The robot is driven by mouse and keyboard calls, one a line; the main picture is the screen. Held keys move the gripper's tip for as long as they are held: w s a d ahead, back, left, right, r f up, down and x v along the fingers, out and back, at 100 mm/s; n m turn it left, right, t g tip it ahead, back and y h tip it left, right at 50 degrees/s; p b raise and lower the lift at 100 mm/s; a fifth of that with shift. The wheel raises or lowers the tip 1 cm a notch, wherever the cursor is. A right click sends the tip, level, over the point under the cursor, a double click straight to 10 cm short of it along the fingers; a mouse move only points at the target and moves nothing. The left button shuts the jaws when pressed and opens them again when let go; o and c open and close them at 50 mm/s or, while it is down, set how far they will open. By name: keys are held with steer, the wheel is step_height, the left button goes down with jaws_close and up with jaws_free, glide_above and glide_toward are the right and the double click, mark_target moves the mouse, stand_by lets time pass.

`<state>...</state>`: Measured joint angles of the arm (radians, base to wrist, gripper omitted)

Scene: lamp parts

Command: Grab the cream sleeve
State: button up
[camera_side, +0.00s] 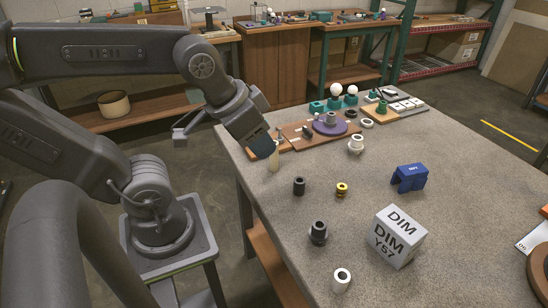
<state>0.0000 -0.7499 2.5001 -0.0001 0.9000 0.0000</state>
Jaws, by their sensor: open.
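The cream sleeve (274,162) stands upright near the left edge of the table. It is narrow and pale, and its upper part is hidden by my gripper. My gripper (269,151) points down at it from the upper left, with its end right at the sleeve's top. The jaws are open. The fingertips are too small and covered to tell whether they are around the sleeve or only above it.
A black sleeve (299,186), a yellow ringed part (342,189), a dark flanged part (318,233) and a white sleeve (341,280) stand on the grey table. A blue bracket (409,178) and a DIM box (398,237) are right. Wooden boards (292,133) with parts lie behind.

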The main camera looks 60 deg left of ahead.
steer(key=shift+o, duration=0.3)
steer(key=shift+o, duration=1)
steer(key=n+g+y, duration=0.4)
steer(key=n+g, duration=0.1)
steer(key=n, duration=1.1)
glide_above(274, 157)
step_height(274, 157, down, 16)
steer(key=shift+x, duration=3.2)
steer(key=shift+w+d, duration=0.15)
